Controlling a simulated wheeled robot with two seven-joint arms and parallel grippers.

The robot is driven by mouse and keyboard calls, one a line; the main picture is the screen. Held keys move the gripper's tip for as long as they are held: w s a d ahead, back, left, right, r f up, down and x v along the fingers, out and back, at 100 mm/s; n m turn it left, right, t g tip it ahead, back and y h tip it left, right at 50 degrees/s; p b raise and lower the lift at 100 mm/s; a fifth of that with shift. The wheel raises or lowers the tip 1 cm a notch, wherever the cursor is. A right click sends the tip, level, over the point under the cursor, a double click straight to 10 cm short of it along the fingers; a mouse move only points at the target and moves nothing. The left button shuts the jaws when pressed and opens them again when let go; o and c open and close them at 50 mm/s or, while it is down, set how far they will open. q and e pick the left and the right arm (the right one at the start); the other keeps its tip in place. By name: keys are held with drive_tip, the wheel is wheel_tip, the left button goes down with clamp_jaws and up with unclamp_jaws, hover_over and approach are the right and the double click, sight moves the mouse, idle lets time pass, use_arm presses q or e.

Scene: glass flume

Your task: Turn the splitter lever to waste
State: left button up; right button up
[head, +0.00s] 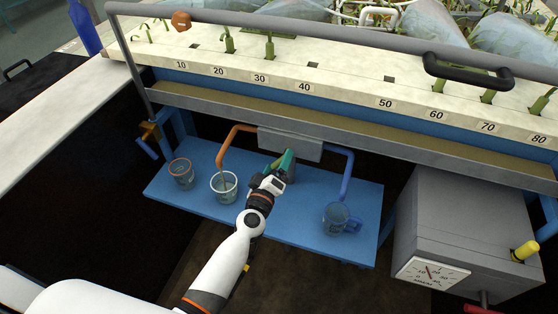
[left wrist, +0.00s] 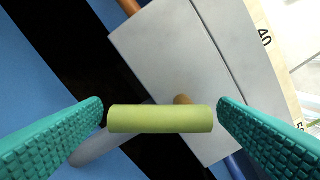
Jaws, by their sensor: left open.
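The splitter is a grey box (head: 290,145) under the flume's edge, with an orange pipe (head: 232,138) out of its left side and a blue pipe (head: 347,175) out of its right. It also shows in the left wrist view (left wrist: 170,65). The lever's yellow-green handle (left wrist: 160,119) lies across the left wrist view, on a brown pivot; in the head view my gripper hides it. My left gripper (head: 282,163) is open at the box's front, its green fingers either side of the handle's ends, with the left one very close. My right gripper is out of view.
Below, a blue shelf (head: 290,225) holds an orange-rimmed glass (head: 182,173), a clear cup (head: 224,187) under the orange pipe and a blue mug (head: 338,218) under the blue pipe. A grey box with a dial (head: 435,270) stands at right. A grey rail (head: 330,30) runs above.

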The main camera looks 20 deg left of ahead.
use_arm(q)
drive_tip(key=shift+w, duration=0.9)
drive_tip(key=shift+c, duration=0.4)
drive_tip(key=c, duration=0.9)
drive_tip(key=shift+n, duration=0.3)
drive_tip(key=n, duration=0.2)
drive_tip(key=shift+d+f+n, duration=0.25)
drive_tip(key=shift+n, duration=0.05)
drive_tip(key=shift+d+f+n+b, duration=0.1)
drive_tip(key=shift+d+n+b, duration=0.15)
drive_tip(key=shift+n, duration=0.65)
drive_tip(key=shift+d+n+b, duration=0.1)
drive_tip(key=shift+n+b, duration=0.15)
drive_tip(key=shift+n, duration=0.65)
